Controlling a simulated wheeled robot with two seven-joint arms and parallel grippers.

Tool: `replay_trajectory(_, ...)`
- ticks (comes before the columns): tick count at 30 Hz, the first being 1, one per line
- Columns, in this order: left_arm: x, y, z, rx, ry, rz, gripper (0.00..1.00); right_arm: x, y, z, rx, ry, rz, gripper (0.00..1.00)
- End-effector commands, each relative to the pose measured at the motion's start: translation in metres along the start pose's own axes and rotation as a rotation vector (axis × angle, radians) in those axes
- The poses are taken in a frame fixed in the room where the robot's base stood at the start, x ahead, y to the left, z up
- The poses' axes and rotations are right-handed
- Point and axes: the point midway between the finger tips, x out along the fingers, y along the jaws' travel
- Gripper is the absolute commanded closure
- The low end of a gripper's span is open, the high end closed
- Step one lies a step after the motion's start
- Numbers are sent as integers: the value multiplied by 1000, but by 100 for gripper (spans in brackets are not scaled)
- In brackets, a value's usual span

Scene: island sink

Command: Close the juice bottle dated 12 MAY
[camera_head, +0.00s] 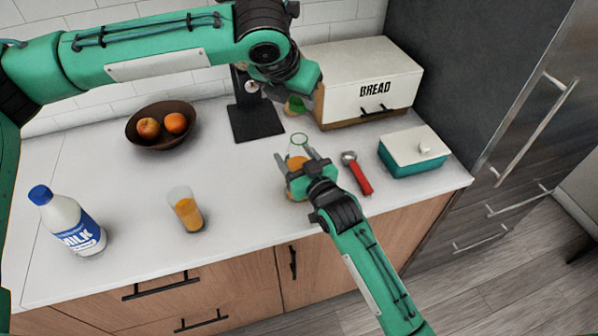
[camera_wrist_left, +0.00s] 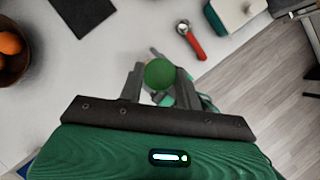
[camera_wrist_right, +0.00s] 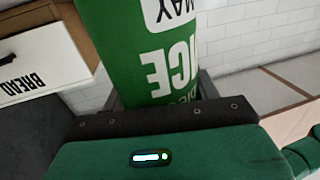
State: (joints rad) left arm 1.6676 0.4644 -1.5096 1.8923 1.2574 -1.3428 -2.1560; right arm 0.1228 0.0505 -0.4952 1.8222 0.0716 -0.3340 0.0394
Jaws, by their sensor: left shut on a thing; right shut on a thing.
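My left gripper (camera_head: 297,95) is shut on a green cap (camera_head: 295,105), held apart from the bottle. In the left wrist view the cap (camera_wrist_left: 159,74) sits between the fingers and hides most of what lies below it.
A red-handled tool (camera_head: 358,174) lies right of the bottle, near a teal box with a white lid (camera_head: 414,146). The bread box (camera_head: 366,84) stands behind. A juice glass (camera_head: 186,210), milk bottle (camera_head: 68,222) and fruit bowl (camera_head: 160,134) are left. A black base (camera_head: 255,122) stands behind.

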Motion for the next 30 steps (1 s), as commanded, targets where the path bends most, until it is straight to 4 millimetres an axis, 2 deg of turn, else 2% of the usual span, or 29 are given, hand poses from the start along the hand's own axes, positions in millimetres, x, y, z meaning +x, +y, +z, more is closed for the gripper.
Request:
replay_trajectory(12,41,0,-24,-1,-5,-1,86,0,0,0,0,-1,0,80)
replay_trajectory(30,45,0,-26,0,-6,-1,86,0,0,0,0,-1,0,80)
